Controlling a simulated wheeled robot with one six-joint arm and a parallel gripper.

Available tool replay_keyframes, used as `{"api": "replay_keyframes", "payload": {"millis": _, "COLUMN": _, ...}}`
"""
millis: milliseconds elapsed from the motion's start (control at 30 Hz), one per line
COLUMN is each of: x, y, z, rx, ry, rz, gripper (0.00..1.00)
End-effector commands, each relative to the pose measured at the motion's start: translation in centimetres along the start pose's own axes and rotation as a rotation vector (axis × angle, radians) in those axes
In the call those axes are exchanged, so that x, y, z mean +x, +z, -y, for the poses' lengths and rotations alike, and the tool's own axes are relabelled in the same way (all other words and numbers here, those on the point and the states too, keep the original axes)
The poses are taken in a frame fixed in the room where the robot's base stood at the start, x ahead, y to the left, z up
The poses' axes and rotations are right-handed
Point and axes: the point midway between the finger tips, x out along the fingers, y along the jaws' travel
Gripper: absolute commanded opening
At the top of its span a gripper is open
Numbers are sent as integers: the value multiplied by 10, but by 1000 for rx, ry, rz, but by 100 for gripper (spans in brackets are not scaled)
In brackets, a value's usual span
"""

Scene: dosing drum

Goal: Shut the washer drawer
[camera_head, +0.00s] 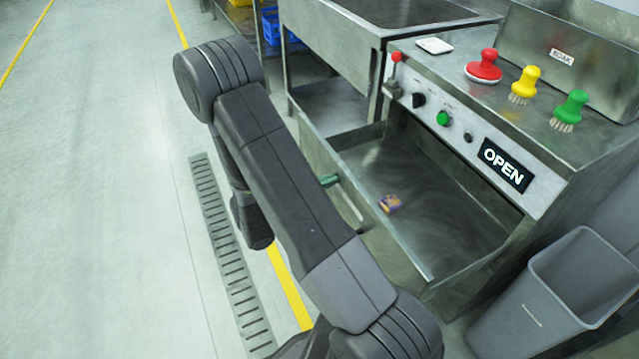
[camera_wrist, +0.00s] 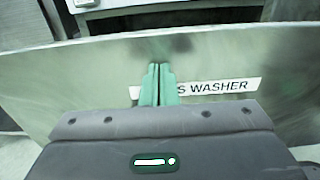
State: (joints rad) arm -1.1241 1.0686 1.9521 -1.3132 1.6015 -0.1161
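The washer drawer (camera_head: 375,158) is pulled out from the steel washer and open at the top. A small purple and yellow item (camera_head: 390,203) lies on its floor. In the wrist view the drawer's front panel (camera_wrist: 70,85) fills the picture and carries a white label ending in "S WASHER". My gripper (camera_wrist: 158,72) has its green fingers together, with nothing seen between them. They point at the panel and cover part of the label; I cannot tell whether they touch it. In the head view the green fingers (camera_head: 328,180) show beside the drawer front, and my arm hides the rest.
The control panel bears an "OPEN" sign (camera_head: 503,165), a green button (camera_head: 442,118) and a red-knobbed lever (camera_head: 396,58). Red, yellow and green brushes (camera_head: 524,86) stand on top. A grey bin (camera_head: 560,290) stands right of the drawer. Floor at left is clear.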

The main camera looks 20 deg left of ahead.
Motion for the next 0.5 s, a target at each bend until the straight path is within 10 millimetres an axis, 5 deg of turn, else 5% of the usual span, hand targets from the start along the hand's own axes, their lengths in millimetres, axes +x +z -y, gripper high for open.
{"api": "replay_keyframes", "payload": {"millis": 500, "x": 139, "y": -1, "z": 3, "rx": 1, "ry": -11, "rz": 0, "gripper": 0}}
